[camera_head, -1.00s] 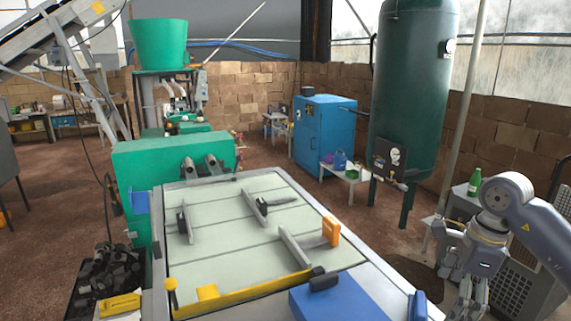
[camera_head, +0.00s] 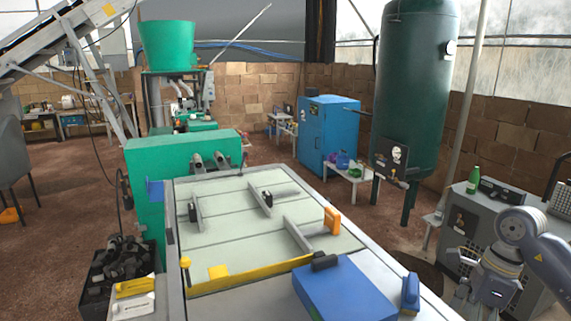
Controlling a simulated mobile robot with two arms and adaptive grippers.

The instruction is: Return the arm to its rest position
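My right arm (camera_head: 525,240) comes in at the lower right corner. Its gripper (camera_head: 478,308) points down beside the right edge of the work table (camera_head: 395,262), in front of a grey machine. The fingers run to the bottom edge of the picture and their tips are cut off, so I cannot tell whether they are open or shut. I see no object in the visible part of this gripper. My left arm and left gripper are not in the picture.
The table carries grey brackets, an orange piece (camera_head: 333,221), a yellow bar (camera_head: 250,275) and a blue box (camera_head: 345,291). A crate of dark plugs (camera_head: 88,300) stands at left. A grey machine (camera_head: 462,218) with a green bottle (camera_head: 473,180) stands behind my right arm.

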